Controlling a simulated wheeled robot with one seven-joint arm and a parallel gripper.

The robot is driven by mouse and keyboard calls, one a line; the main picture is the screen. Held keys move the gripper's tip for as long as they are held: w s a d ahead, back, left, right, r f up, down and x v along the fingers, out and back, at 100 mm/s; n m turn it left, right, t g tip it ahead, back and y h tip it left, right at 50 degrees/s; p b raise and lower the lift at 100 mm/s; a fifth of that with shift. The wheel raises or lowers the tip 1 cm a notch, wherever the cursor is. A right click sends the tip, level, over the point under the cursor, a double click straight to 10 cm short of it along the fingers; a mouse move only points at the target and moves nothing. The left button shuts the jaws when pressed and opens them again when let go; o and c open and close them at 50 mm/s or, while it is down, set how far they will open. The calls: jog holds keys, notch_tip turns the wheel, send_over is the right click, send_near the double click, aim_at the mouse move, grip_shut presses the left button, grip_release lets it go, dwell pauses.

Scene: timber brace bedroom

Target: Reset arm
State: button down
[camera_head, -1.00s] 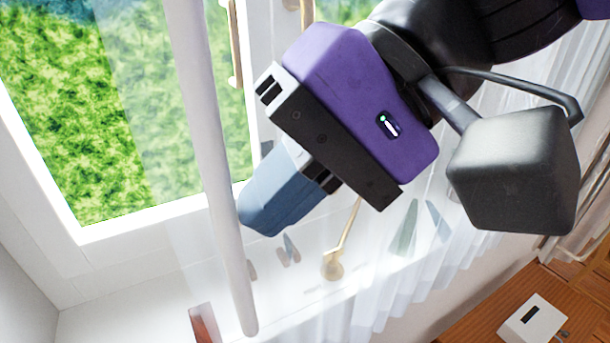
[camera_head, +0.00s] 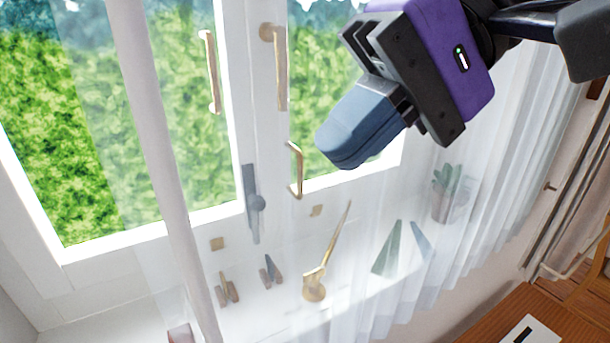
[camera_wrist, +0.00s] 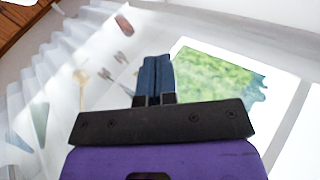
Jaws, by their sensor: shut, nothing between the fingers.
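My gripper (camera_head: 345,150) is at the upper right of the head view, with a purple body, a black bracket and blue-grey fingers. Its fingers are together with nothing between them. It is in the air in front of the window and the sheer curtain, pointing down and left. In the wrist view the shut fingers (camera_wrist: 157,68) point up the picture, between the window's green view on the right and the sill on the left.
A sheer curtain (camera_head: 480,170) hangs beside the window. Brass handles (camera_head: 297,168) are on the window frame. A wooden surface (camera_head: 490,318) with a white box (camera_head: 527,334) is at lower right.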

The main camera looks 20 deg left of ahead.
jog(key=w+d+f+m+t+h, duration=0.1)
jog(key=w+d+f+m+t, duration=0.15)
jog(key=d, duration=0.45)
jog(key=w+d+f+m+t+h, duration=0.1)
jog(key=w+d+t, duration=0.2)
jog(key=d, duration=0.5)
jog(key=w+d+f+m+t, duration=0.1)
jog(key=w+d+m+t, duration=0.15)
jog(key=d, duration=0.45)
jog(key=s+d+f+m+t+h, duration=0.1)
jog(key=d+f+h, duration=0.4)
jog(key=d, duration=1.1)
jog(key=shift+m+t, duration=0.6)
jog(key=shift+t, duration=0.6)
jog(key=shift+f, duration=0.1)
